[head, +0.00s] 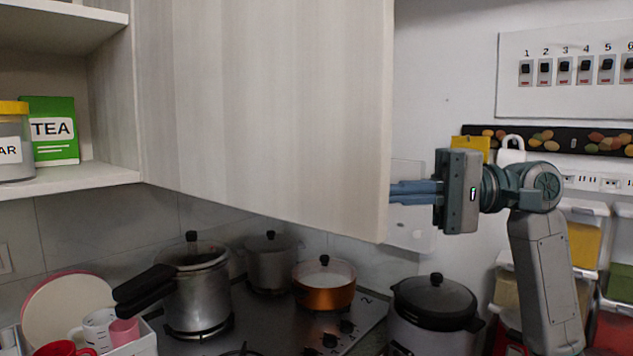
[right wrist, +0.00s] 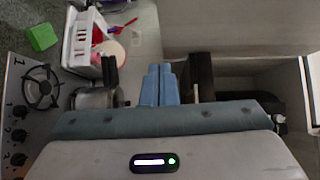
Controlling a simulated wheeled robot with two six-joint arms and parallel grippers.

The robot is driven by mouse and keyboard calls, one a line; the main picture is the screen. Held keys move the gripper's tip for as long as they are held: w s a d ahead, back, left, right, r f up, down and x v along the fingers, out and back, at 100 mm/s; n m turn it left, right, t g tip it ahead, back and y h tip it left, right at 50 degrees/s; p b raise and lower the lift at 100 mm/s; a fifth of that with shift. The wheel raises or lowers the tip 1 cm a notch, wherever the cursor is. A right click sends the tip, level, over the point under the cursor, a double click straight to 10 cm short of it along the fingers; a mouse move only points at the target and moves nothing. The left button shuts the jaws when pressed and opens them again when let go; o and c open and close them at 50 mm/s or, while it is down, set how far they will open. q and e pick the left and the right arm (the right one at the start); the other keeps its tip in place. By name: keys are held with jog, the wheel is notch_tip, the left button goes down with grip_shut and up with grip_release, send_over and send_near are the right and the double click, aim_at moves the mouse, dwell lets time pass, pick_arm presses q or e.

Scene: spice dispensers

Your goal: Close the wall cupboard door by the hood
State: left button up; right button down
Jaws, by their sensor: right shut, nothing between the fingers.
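The cupboard door (head: 270,110) is a large pale wood-grain panel in the middle of the head view. It hangs above the stove and hides what is behind it. My right gripper (head: 400,192) comes in from the right at the door's free right edge. Its blue fingers are shut together and empty, and their tips pass behind that edge. I cannot tell whether they touch the door. In the right wrist view the shut fingers (right wrist: 158,85) point up the picture beside a dark block, with a pale panel (right wrist: 235,25) beyond. My left gripper is not in view.
An open shelf (head: 90,177) with a green tea box (head: 50,130) and a jar (head: 14,145) is at the left. Several pots stand on the stove (head: 265,325) below. A cooker (head: 435,312) is below my right gripper. Switches (head: 565,70) are on the right wall.

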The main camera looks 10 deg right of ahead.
aim_at(317, 176)
jog(key=shift+g+y, duration=0.3)
jog(key=shift+g, duration=0.1)
jog(key=s+a+r+p, duration=0.1)
jog(key=a, duration=0.3)
jog(key=s+a+r+p, duration=0.1)
jog(key=a+p, duration=0.1)
jog(key=a, duration=0.2)
jog(key=s+a+r+p, duration=0.1)
jog(key=a+p, duration=0.1)
jog(key=a, duration=0.2)
jog(key=shift+s+a+r, duration=0.15)
jog(key=shift+s+r, duration=0.05)
jog(key=shift+s, duration=0.15)
